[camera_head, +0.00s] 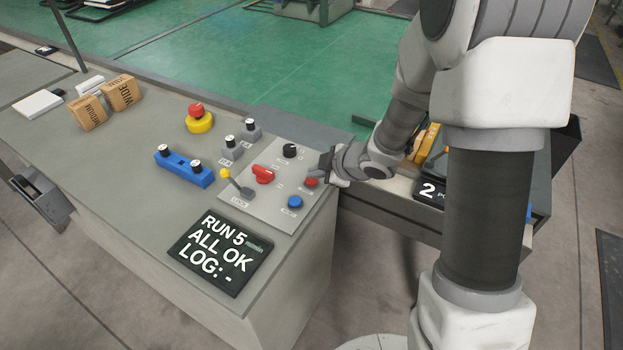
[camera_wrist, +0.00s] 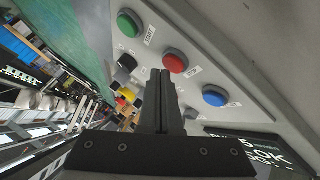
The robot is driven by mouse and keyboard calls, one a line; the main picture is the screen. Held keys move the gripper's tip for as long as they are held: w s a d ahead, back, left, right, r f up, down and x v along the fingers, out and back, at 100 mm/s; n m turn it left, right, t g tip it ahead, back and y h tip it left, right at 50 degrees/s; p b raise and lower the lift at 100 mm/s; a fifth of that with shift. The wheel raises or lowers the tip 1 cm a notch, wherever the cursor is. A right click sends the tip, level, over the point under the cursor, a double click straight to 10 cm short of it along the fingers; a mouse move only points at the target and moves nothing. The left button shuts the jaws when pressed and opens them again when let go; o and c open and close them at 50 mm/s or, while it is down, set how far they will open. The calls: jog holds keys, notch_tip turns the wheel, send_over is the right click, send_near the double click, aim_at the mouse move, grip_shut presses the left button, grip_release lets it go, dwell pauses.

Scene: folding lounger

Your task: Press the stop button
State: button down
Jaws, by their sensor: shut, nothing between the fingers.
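The red stop button (camera_head: 311,182) sits on the light grey control panel (camera_head: 255,212), between other controls. In the wrist view the red button (camera_wrist: 175,62) is a round cap in a grey ring, with a small label beside it that looks like STOP. My gripper (camera_head: 318,174) is shut and empty, its tips close above the panel by the red button. In the wrist view my shut fingers (camera_wrist: 160,76) point up the picture, with their tips just left of the red cap. I cannot tell whether they touch it. The green start button (camera_wrist: 129,23) is hidden in the head view.
A red mushroom button on a yellow base (camera_head: 200,123) stands further back. A display (camera_head: 220,252) reads RUN 5, ALL OK. Boxes (camera_head: 121,92) lie at the left.

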aim_at(316, 182)
jog(key=shift+f+b, duration=0.3)
jog(key=shift+f, duration=0.1)
dwell(0.3)
jog(key=shift+r, duration=0.1)
jog(key=shift+r+p, duration=0.75)
jog(key=shift+p, duration=0.1)
notch_tip(316, 182, up, 5)
jog(key=p, duration=0.5)
dwell(0.7)
